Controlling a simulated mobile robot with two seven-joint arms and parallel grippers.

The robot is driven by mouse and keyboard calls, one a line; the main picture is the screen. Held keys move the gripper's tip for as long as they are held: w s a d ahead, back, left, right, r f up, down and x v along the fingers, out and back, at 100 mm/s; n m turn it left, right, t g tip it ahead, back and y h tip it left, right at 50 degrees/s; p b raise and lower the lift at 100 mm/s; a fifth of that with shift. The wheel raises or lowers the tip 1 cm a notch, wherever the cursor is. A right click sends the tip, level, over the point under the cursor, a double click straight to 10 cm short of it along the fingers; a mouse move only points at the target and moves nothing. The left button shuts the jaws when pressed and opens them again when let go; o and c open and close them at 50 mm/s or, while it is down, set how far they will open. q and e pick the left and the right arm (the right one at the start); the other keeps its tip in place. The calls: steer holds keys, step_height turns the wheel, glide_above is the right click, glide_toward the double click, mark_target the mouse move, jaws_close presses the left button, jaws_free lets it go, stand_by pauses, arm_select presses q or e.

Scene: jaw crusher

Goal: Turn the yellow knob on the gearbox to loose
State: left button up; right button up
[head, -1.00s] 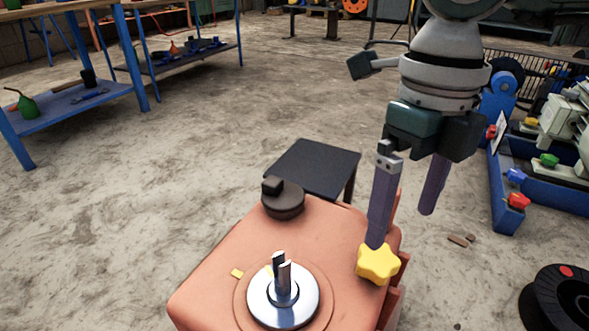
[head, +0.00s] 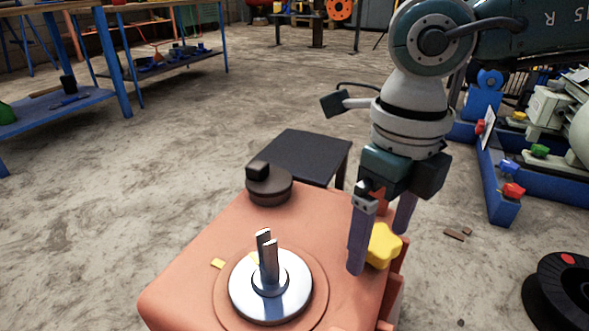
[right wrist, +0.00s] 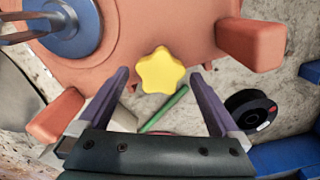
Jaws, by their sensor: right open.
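The yellow star-shaped knob (head: 382,246) sits at the right edge of the orange gearbox (head: 215,255). My right gripper (head: 379,250) points down over that edge, its purple fingers open. In the head view one finger is in front and left of the knob, partly covering it, and the other is behind it. In the right wrist view the knob (right wrist: 160,71) lies between and a little beyond the two fingertips, with gaps on both sides. I see no grip on it. My left gripper is not in view.
A metal shaft (head: 268,275) stands up from the gearbox top, with a dark cap (head: 270,185) behind it. A black stand (head: 300,157) is behind the gearbox. A black spool (head: 562,293) lies on the floor at right. Blue shelves (head: 60,112) stand far left.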

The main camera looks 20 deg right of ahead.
steer(key=c, duration=1.4)
steer(key=shift+r+n+p, duration=0.2)
steer(key=shift+n+p, duration=0.45)
steer(key=shift+n, duration=0.25)
steer(key=shift+d+n+p, duration=0.1)
steer(key=shift+n+p, duration=0.3)
steer(key=shift+n, duration=0.6)
steer(key=shift+f+n, duration=0.15)
steer(key=shift+n, duration=0.35)
steer(key=o, duration=1.4)
